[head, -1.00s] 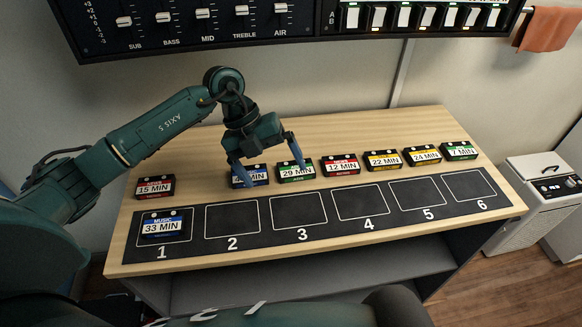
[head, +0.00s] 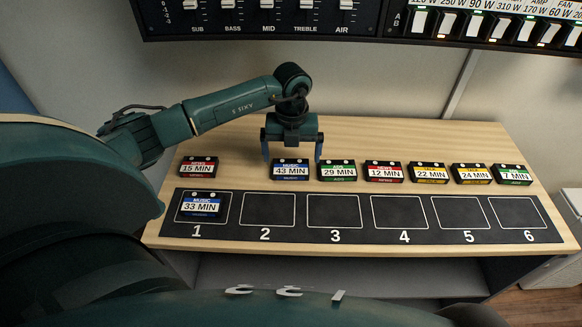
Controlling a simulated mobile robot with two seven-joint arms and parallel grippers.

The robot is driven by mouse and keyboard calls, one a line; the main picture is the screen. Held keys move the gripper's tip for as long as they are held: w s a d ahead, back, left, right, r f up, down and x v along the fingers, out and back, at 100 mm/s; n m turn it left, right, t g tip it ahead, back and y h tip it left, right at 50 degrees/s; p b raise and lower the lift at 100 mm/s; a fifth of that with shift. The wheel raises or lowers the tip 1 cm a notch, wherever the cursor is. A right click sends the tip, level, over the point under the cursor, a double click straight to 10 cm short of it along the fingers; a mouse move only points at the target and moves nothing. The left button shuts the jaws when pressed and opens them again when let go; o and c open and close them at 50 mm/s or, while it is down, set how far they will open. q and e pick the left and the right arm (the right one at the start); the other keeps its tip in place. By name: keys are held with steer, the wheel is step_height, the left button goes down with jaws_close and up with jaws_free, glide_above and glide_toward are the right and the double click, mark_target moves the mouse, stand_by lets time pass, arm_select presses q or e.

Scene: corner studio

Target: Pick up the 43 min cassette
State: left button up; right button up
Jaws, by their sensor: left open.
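The 43 min cassette (head: 290,170) is a black block with a blue and white label. It lies on the wooden table in the back row, above slot 2 and left of the green 29 MIN cassette (head: 339,172). My left gripper (head: 292,156) is open just behind and above the 43 min cassette. One finger is toward its left side and the other toward its right, near the gap to the 29 MIN cassette. Whether the fingers touch it cannot be told. My right gripper is not in view.
A 15 MIN cassette (head: 198,167) lies at the left. The 12 MIN (head: 384,172), 22 MIN (head: 429,173), 24 MIN (head: 472,174) and 7 MIN (head: 512,176) cassettes continue the row rightward. A black mat (head: 300,238) has numbered slots; the 33 MIN cassette (head: 201,205) lies in slot 1.

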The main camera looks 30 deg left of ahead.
mark_target(291, 167)
arm_select(q)
steer(key=shift+f, duration=1.85)
steer(key=c, duration=0.9)
